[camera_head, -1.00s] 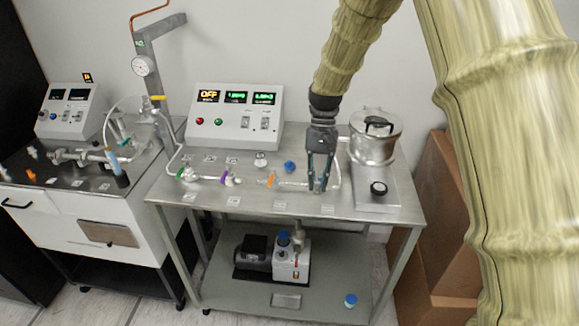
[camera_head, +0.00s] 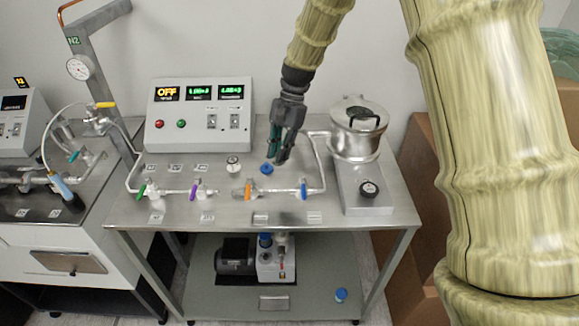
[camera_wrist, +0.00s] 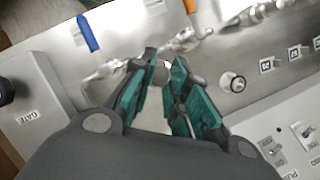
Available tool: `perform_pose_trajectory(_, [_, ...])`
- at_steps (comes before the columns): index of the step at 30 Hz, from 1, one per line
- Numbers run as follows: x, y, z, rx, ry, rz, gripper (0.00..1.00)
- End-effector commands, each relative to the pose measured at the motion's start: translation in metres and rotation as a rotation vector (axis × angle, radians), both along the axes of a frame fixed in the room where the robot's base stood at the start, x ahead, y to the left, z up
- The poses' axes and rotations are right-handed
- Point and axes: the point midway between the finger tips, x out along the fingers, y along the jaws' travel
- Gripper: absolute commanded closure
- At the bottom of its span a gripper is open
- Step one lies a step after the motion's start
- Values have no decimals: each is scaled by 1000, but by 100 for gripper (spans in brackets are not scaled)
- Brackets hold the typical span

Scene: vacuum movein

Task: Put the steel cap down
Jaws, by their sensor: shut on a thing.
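My gripper (camera_head: 279,160) is above the back middle of the steel table (camera_head: 345,218), its fingers pointing down. In the wrist view, its teal-padded fingers (camera_wrist: 164,75) are closed around a small round grey piece, which looks like the steel cap (camera_wrist: 161,71). The fingers cover most of the cap, and I cannot make it out in the head view. I cannot tell how high the held cap is above the table.
A glass-and-metal line with green, purple, orange (camera_head: 248,189) and blue (camera_head: 304,189) valve handles runs along the front. A small round fitting (camera_head: 233,163) stands to the left. The control box (camera_head: 199,120) is behind, and a lidded steel pot (camera_head: 358,130) is to the right.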

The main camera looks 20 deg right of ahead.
Motion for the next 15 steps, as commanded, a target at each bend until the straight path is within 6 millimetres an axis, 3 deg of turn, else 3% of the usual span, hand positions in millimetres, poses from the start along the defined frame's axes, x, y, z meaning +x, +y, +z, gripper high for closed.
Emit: perform_pose_trajectory(15, [44, -20, -5, 3, -4, -1087, 100])
